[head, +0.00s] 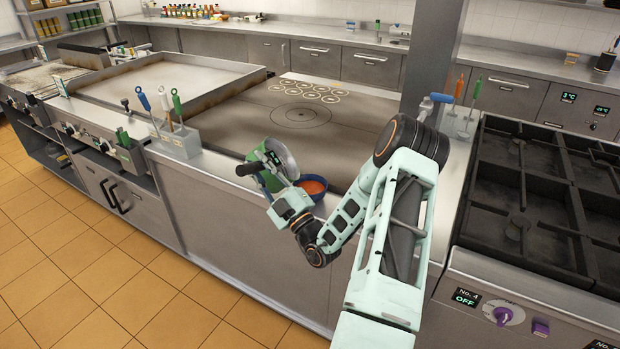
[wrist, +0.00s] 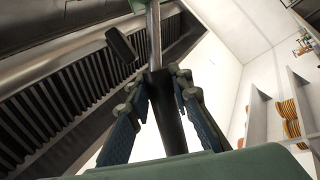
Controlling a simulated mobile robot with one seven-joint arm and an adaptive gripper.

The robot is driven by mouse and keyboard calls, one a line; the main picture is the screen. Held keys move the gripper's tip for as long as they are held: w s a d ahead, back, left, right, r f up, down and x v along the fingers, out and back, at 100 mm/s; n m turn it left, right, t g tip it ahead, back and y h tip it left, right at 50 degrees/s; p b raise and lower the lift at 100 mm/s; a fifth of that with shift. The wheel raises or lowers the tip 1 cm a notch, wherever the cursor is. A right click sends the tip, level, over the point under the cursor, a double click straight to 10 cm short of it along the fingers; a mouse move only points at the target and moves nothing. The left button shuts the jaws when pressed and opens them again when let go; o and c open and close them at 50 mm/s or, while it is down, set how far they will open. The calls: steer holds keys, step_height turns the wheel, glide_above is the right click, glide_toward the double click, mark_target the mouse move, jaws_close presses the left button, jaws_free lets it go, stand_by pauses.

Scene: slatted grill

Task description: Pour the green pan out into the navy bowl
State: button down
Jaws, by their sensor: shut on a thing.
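The green pan (head: 284,156) is tipped steeply on its side above the counter, its grey inner face turned toward the right. My gripper (head: 273,186) is shut on its dark handle; in the wrist view the handle (wrist: 168,115) runs between the two fingers (wrist: 160,100). The navy bowl (head: 319,197) stands on the counter just right of and below the pan, partly hidden by my arm. Orange-red contents (head: 313,186) show in the bowl. I cannot tell whether anything is left in the pan or is falling from it.
A flat dark hotplate (head: 340,125) lies behind the bowl. A utensil holder (head: 180,145) with blue, white and green handles stands to the left, another (head: 460,122) to the right. A black-grated stove (head: 520,190) is at the right. The wrist view faces a slatted hood (wrist: 70,90).

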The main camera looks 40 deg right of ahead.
steer(key=shift+w+a+r+n+g+p, duration=0.35)
steer(key=shift+a+r+n+g+p, duration=0.1)
steer(key=shift+n+p, duration=0.3)
steer(key=w+a+f+n+g+p, duration=0.1)
steer(key=w+a+f+n+g, duration=0.2)
steer(key=f, duration=0.3)
steer(key=w+a+f+n+g+p, duration=0.1)
steer(key=w+a+f+n+g, duration=0.3)
steer(key=a+f, duration=0.2)
steer(key=shift+f+y, duration=0.4)
steer(key=shift+f, duration=0.05)
steer(key=shift+w, duration=0.1)
